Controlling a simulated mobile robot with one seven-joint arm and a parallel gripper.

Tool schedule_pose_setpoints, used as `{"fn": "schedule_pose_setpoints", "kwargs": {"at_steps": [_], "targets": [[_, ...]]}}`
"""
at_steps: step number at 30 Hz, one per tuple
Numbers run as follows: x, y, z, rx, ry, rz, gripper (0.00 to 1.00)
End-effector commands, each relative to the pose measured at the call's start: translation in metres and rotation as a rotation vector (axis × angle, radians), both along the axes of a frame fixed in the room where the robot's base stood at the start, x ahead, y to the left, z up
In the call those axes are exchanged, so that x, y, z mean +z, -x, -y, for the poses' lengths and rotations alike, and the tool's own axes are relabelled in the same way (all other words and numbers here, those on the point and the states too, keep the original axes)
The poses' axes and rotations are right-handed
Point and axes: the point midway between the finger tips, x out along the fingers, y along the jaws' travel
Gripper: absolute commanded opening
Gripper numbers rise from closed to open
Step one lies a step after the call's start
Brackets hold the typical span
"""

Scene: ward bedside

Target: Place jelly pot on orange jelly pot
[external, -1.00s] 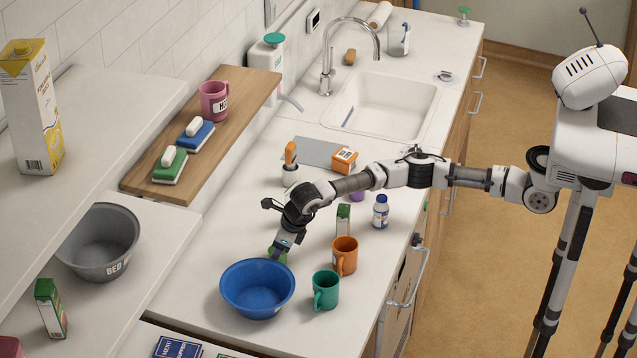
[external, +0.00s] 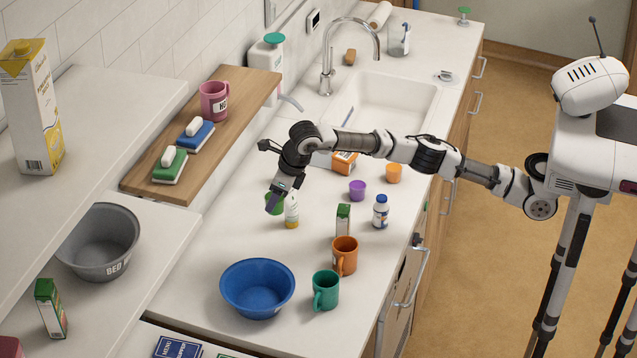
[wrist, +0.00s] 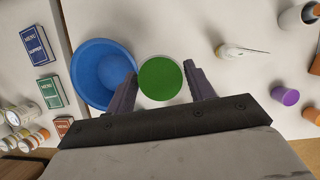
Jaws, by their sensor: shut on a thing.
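My gripper (external: 283,196) is shut on a green jelly pot (external: 272,203), raised above the counter. In the wrist view the pot's round green top (wrist: 161,79) sits between the two fingers (wrist: 160,78). The orange jelly pot (external: 393,173) stands on the counter to the right of my gripper, beyond the purple pot (external: 357,190). In the wrist view the orange pot (wrist: 312,115) is at the right edge, partly cut off, beside the purple pot (wrist: 285,96).
An orange box (external: 345,162) is partly behind my arm. A blue bowl (external: 257,288), orange mug (external: 345,256), green mug (external: 326,290), small carton (external: 343,220) and pill bottle (external: 381,212) stand nearer the front.

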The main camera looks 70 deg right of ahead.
Motion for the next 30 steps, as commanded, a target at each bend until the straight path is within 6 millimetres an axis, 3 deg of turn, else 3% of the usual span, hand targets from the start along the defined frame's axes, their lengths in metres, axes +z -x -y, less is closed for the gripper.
{"fn": "schedule_pose_setpoints", "kwargs": {"at_steps": [3,10,14,20,30], "targets": [[0.012,0.0,0.0,-0.001,-0.001,0.002,0.29],[0.015,-0.001,0.002,0.0,0.001,0.0,0.29],[0.015,-0.003,0.018,0.0,0.001,0.001,0.29],[0.015,-0.007,0.078,0.009,0.001,0.001,0.29],[0.031,0.017,0.217,0.037,0.0,0.003,0.29]]}}
